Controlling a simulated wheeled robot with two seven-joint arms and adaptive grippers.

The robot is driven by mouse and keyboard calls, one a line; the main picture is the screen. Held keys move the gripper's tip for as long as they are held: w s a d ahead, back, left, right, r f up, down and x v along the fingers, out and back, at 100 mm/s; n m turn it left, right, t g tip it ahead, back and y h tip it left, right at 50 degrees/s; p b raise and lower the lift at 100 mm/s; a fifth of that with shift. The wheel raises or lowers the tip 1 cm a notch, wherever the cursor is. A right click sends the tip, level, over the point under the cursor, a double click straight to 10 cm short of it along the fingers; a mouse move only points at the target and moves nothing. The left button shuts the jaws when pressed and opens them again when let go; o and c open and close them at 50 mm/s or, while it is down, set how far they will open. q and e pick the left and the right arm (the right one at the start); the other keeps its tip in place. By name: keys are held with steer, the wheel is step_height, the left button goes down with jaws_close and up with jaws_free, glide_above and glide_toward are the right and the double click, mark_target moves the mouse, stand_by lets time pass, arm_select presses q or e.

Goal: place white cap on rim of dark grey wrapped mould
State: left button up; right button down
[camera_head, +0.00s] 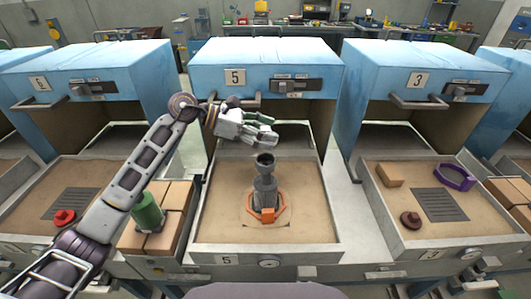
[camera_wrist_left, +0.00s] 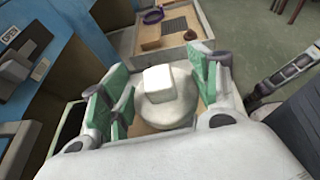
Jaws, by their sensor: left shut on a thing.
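The dark grey wrapped mould (camera_head: 265,190) stands upright in the sand tray of station 5, with an open round rim at its top and an orange piece (camera_head: 268,215) at its foot. My left gripper (camera_head: 277,131) is above the mould and apart from its rim. In the left wrist view, the gripper's green-padded fingers (camera_wrist_left: 163,98) are on both sides of the white cap (camera_wrist_left: 165,112), a round disc with a squarish knob, and are shut on it. The cap is hard to tell from the pale fingers in the head view. My right gripper is not in view.
Blue station 5 housing (camera_head: 272,62) with its handle stands behind the gripper. A green cylinder (camera_head: 148,212) stands on tan blocks (camera_head: 166,236) left of the tray (camera_head: 200,222). The right-hand tray holds a purple ring (camera_head: 454,177) and a brown disc (camera_head: 411,220).

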arm_select(q)
steer(key=shift+f, duration=1.65)
steer(key=shift+f, duration=1.9)
steer(key=shift+f, duration=0.1)
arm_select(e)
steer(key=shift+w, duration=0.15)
arm_select(q)
steer(key=o, duration=0.7)
steer(key=shift+c, duration=0.2)
steer(key=o, duration=0.3)
steer(key=shift+o, duration=0.2)
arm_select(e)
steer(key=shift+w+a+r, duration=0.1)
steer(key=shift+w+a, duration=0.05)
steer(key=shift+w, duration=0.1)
